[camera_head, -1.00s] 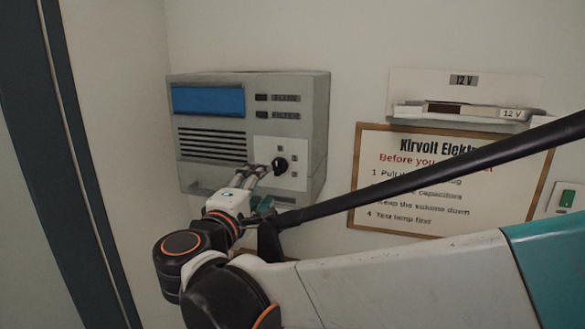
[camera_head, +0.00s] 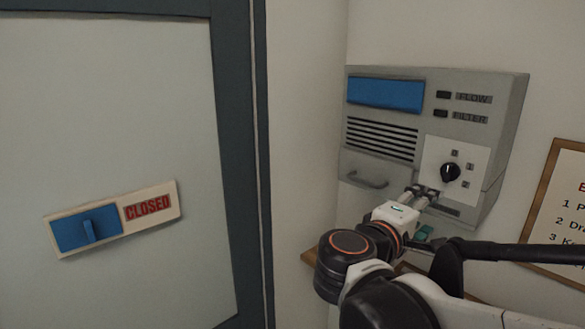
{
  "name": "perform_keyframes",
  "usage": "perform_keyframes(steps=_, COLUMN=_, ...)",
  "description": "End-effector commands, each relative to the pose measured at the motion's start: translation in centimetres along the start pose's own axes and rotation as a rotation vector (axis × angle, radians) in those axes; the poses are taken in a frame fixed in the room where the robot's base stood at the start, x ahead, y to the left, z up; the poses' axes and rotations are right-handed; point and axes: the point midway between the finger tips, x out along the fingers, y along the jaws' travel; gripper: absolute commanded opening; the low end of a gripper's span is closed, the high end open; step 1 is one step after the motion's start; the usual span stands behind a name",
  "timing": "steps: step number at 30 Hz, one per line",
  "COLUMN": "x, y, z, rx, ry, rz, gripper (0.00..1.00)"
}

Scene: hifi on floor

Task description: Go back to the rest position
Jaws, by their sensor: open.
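My gripper (camera_head: 424,192) is at the lower right of the camera view, in front of a grey wall unit. Its two fingers are apart and nothing shows between them. The fingertips are just below and left of the black rotary knob (camera_head: 450,172); I cannot tell whether they touch the panel. The knob sits on a white plate marked 0 and 1, with another mark below. The grey unit (camera_head: 420,78) has a blue display, vent slots and a drawer-like handle (camera_head: 368,180). My arm hides part of the area below the unit.
A door (camera_head: 120,110) with a dark frame (camera_head: 238,150) fills the left. It carries a blue slider (camera_head: 87,229) beside a red CLOSED label (camera_head: 147,207). A wood-framed notice (camera_head: 560,215) is at the right edge. A brown ledge shows below the unit.

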Motion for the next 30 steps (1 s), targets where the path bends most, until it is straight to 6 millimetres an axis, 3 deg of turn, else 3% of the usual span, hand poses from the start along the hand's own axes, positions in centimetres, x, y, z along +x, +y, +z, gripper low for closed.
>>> perform_keyframes(steps=1, x=0.4, y=-3.1, z=1.0, rx=0.022, ry=-0.004, rz=-0.052, gripper=0.54)
perform_keyframes(steps=8, x=0.3, y=-15.9, z=4.6, rx=0.185, ry=-0.014, rz=-0.368, gripper=0.54)
perform_keyframes(steps=12, x=-1.0, y=-23.1, z=6.0, rx=0.309, ry=-0.018, rz=-0.553, gripper=0.54)
perform_keyframes(steps=18, x=-3.9, y=-32.2, z=7.0, rx=0.516, ry=-0.022, rz=-0.799, gripper=0.54)
perform_keyframes(steps=24, x=-7.2, y=-39.1, z=6.7, rx=0.739, ry=-0.021, rz=-1.007, gripper=0.54)
perform_keyframes(steps=30, x=-9.4, y=-42.0, z=6.0, rx=0.891, ry=-0.018, rz=-1.127, gripper=0.54)
